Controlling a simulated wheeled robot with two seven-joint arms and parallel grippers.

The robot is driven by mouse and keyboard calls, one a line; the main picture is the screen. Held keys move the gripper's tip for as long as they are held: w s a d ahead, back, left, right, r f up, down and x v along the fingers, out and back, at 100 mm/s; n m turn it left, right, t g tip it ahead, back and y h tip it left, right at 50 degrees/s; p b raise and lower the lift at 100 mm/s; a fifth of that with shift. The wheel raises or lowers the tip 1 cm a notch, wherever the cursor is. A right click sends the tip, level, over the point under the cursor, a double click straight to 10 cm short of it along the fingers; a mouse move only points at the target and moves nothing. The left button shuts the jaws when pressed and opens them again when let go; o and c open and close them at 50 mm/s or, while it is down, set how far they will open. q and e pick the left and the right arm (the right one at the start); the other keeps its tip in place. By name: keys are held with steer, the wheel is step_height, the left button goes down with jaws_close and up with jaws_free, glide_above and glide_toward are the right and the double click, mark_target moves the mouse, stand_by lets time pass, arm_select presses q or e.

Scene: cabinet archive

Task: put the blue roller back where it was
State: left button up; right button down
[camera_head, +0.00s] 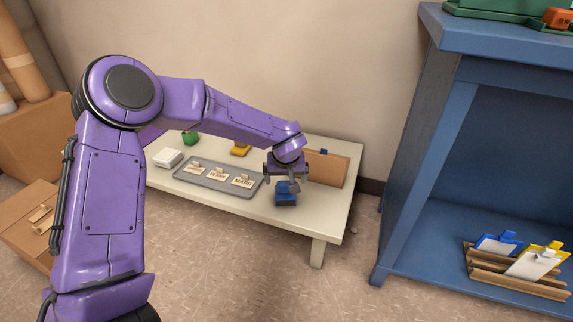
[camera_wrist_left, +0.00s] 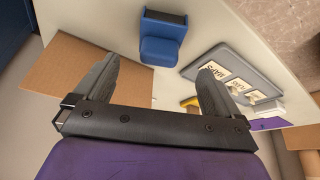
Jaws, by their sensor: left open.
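The blue roller (camera_head: 286,194) stands near the front edge of the low cream table (camera_head: 335,215), right of the grey tray. My left gripper (camera_head: 284,180) is open around or just above it; the head view does not show clearly which. In the left wrist view, the blue roller (camera_wrist_left: 163,42) with its dark end lies just beyond the open fingertips (camera_wrist_left: 162,65), roughly centred between them. No grip on it shows. My right gripper is not in view.
The grey tray (camera_head: 190,175) holds several label cards. A white box (camera_head: 167,158), a green object (camera_head: 190,138), a yellow object (camera_head: 240,150) and a brown board (camera_head: 330,168) are also on the table. A blue cabinet (camera_head: 412,150) with a wooden card rack (camera_head: 520,286) stands right.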

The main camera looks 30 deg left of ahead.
arm_select(q)
steer(key=p+v, duration=0.1)
steer(key=v, duration=0.2)
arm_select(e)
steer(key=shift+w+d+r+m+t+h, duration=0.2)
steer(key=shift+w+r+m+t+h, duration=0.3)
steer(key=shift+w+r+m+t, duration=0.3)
